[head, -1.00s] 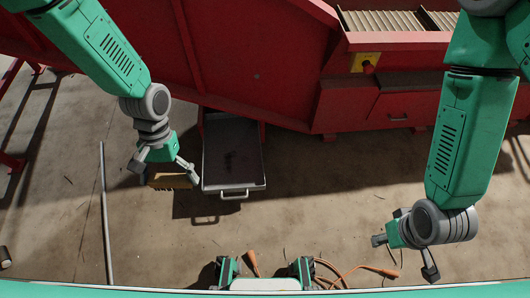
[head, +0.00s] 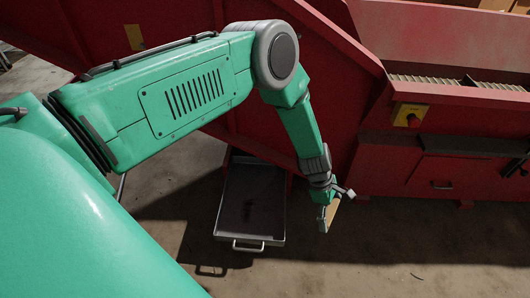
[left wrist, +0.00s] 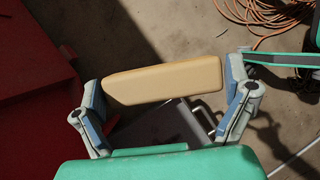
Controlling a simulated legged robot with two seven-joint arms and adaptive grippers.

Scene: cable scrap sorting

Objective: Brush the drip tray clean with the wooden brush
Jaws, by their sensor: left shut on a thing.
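The drip tray (head: 221,208) is a grey, shallow rectangular tray with a front handle, lying on the floor beside the red machine. Dark debris (head: 249,211) shows near its middle. My left gripper (head: 335,202) is shut on the wooden brush (head: 329,217), to the right of the tray and apart from it in the picture. In the left wrist view the brush's tan wooden block (left wrist: 165,80) lies between the two fingers of my left gripper (left wrist: 167,92). Its bristles are hidden there. My right gripper is not in view.
The red machine (head: 380,160) with a yellow switch plate (head: 410,115) stands behind and beside the tray. Concrete floor in front of the tray is clear. Orange cable (left wrist: 262,18) lies on the floor in the left wrist view.

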